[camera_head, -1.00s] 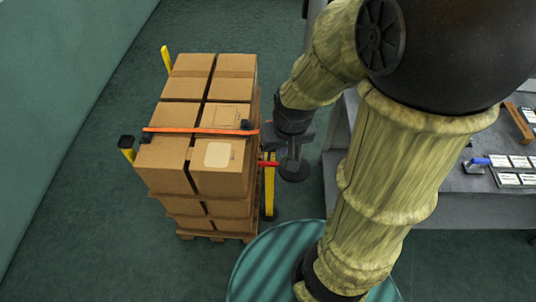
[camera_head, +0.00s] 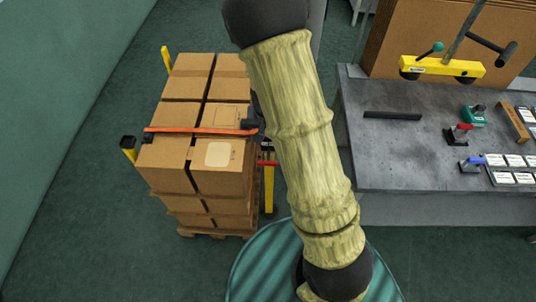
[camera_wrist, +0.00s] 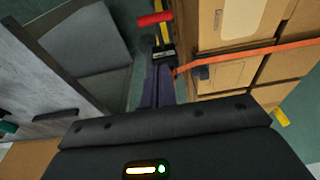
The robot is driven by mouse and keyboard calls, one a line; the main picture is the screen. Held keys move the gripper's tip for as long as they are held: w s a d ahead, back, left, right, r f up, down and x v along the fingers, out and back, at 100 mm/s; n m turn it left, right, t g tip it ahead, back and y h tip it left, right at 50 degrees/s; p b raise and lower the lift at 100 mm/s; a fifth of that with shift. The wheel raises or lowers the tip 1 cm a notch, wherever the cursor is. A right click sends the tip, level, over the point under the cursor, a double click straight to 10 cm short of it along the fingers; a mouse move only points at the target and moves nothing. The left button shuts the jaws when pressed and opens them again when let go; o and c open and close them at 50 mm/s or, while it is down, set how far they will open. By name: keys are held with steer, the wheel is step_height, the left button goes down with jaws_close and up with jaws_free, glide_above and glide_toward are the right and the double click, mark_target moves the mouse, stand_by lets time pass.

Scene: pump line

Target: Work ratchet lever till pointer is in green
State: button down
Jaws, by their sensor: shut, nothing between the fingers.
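The ratchet lever's red handle (camera_head: 267,163) sticks out from the right side of the strapped carton stack, beside a yellow post. It also shows at the top of the wrist view (camera_wrist: 155,19). The orange strap (camera_head: 195,131) runs across the top of the cartons. A small dark ratchet body (camera_wrist: 163,52) sits below the red handle in the wrist view. I cannot make out a pointer or a green zone. My gripper (camera_wrist: 160,75) is shut and empty, pointing towards the ratchet; contact cannot be told.
The carton stack (camera_head: 222,160) stands on a wooden pallet (camera_head: 215,235) with yellow posts around it. A grey bench (camera_head: 390,165) on the right bears a yellow lifter (camera_head: 442,67), a dark bar (camera_head: 392,115) and small clamps. Green floor is free left of the stack.

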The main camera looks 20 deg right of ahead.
glide_above(268, 159)
steer(key=f, duration=0.9)
steer(key=shift+w+d+f, duration=0.2)
steer(key=shift+w+f, duration=0.15)
steer(key=shift+w, duration=0.05)
steer(key=shift+s+a+f+p, duration=0.2)
steer(key=shift+s+f, duration=0.3)
steer(key=shift+f, duration=0.35)
steer(key=shift+s+a+f+p, duration=0.15)
steer(key=shift+s+f, duration=0.35)
steer(key=shift+f, duration=0.35)
steer(key=shift+w, duration=0.1)
